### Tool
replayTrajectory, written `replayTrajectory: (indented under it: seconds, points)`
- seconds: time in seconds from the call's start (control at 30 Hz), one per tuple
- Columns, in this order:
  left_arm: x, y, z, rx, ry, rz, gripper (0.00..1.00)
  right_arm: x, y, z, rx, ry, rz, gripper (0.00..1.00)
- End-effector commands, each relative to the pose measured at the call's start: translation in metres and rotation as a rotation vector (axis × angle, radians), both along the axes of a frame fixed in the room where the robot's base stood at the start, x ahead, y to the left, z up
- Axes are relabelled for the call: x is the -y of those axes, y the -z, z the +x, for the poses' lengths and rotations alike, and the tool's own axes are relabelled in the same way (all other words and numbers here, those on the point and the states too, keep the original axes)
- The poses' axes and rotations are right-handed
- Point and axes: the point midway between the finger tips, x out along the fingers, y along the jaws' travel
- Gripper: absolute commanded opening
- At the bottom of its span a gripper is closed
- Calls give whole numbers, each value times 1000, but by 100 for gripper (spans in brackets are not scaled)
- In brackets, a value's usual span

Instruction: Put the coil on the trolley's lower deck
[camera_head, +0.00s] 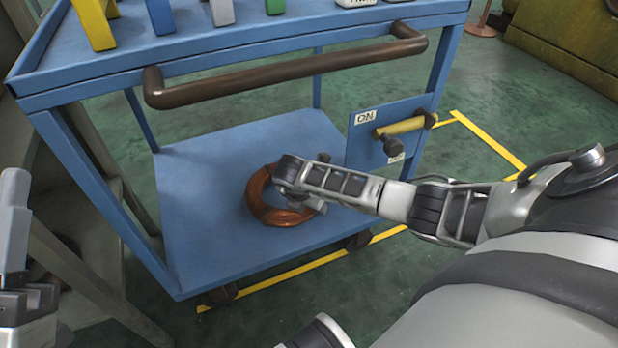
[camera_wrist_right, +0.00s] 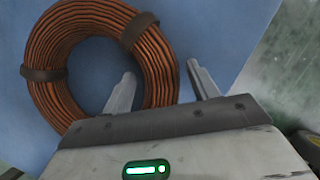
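The coil (camera_head: 264,205), a ring of copper-coloured wire with dark ties, lies flat on the blue lower deck (camera_head: 200,235) of the trolley. In the right wrist view the coil (camera_wrist_right: 52,105) rests on the blue surface. My right gripper (camera_wrist_right: 162,85) is open, with its fingers on either side of the coil's near right part, one over the hole and one outside. In the head view my right arm reaches over the deck and hides part of the coil. My left gripper (camera_head: 20,260) is partly in view at the left edge, its opening unclear.
A blue panel with a yellow lever (camera_head: 405,126) marked ON hangs at the right post. The lower deck around the coil is clear.

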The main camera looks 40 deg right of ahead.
Motion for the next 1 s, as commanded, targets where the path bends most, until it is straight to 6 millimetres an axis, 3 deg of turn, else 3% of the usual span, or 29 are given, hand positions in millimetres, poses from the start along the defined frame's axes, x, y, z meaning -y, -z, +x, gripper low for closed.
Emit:
replayTrajectory:
  seconds: [0.2, 0.43, 0.7, 1.0]
  points:
    - [0, -1, 2, -40, 5, -10, 36, -3, -9, 0, 5, -1, 1, 59]
    - [-1, 41, 9, -445, 32, -102, 36, -17, -51, -6, 6, -3, 2, 59]
    - [8, 91, -12, -871, 98, -206, 36, -36, -97, -15, 5, -2, 1, 59]
    - [8, 100, -14, -907, 80, -173, 36, -43, -112, -18, 3, 0, 0, 59]
